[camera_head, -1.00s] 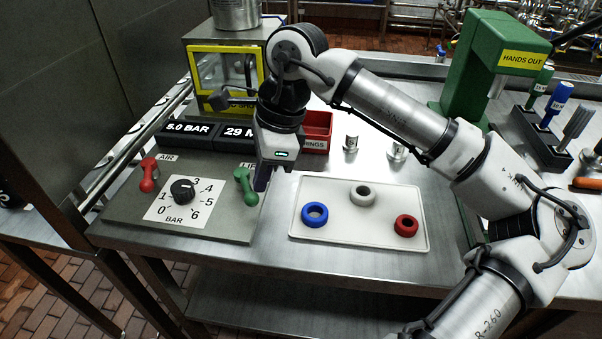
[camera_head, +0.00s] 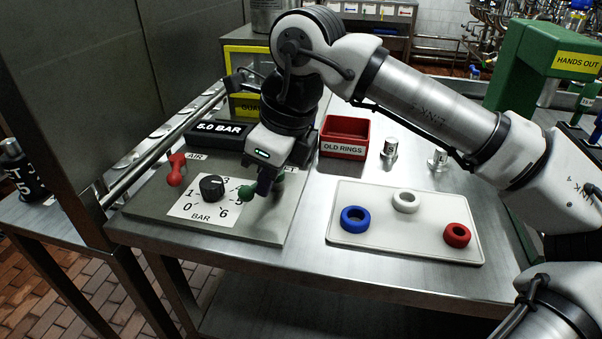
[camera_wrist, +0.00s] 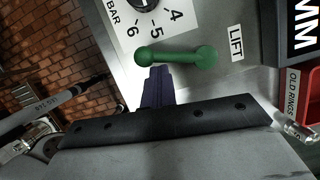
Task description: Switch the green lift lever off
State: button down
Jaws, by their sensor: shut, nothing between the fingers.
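The green lift lever (camera_head: 249,193) lies on the grey panel, its free end pointing toward the dial's numbers. My gripper partly hides it in the head view. In the wrist view the green lever (camera_wrist: 175,56) shows whole, with its larger end toward the LIFT label (camera_wrist: 237,43). My gripper (camera_head: 264,187) is shut and empty, pointing down at the lever. In the wrist view the fingertips (camera_wrist: 160,72) are beside the lever's shaft, close to its free end; I cannot tell whether they touch it.
The black dial (camera_head: 212,187) and red air lever (camera_head: 176,170) are to the left on the panel. A display (camera_head: 219,129) reads 5.0 BAR. A white tray (camera_head: 380,244) with three rings and a red bin (camera_head: 345,128) stand to the right.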

jog(key=shift+w+a+b, duration=0.15)
jog(key=shift+a+b, duration=0.2)
jog(key=shift+a, duration=0.45)
dwell(0.4)
